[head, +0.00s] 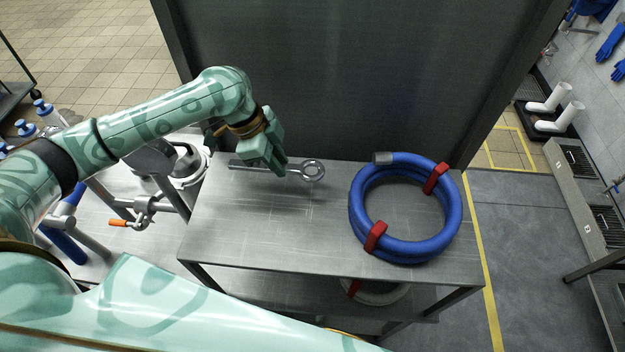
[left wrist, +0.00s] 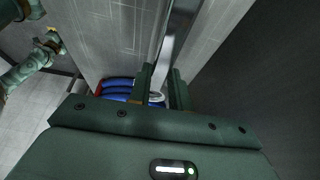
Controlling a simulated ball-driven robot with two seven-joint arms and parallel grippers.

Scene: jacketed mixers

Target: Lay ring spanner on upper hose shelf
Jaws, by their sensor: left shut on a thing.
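The ring spanner (head: 313,170) is a grey metal bar with a ring at its right end. It lies level along the back left of the upper hose shelf (head: 260,225), a grey metal top. My left gripper (head: 275,168) is shut on the spanner's handle, with the ring sticking out to the right. I cannot tell whether the spanner touches the shelf or is just above it. In the left wrist view the handle (left wrist: 165,50) runs between the fingers. A small part of my right arm, with its gripper end (left wrist: 54,42), shows there, too small to read.
A coiled blue hose (head: 357,215) with red clips lies on the right of the shelf. A dark panel (head: 350,80) rises behind it. A lower shelf (head: 300,296) holds another coil. Pipework with an orange handle (head: 118,223) stands at the left. The shelf's front left is clear.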

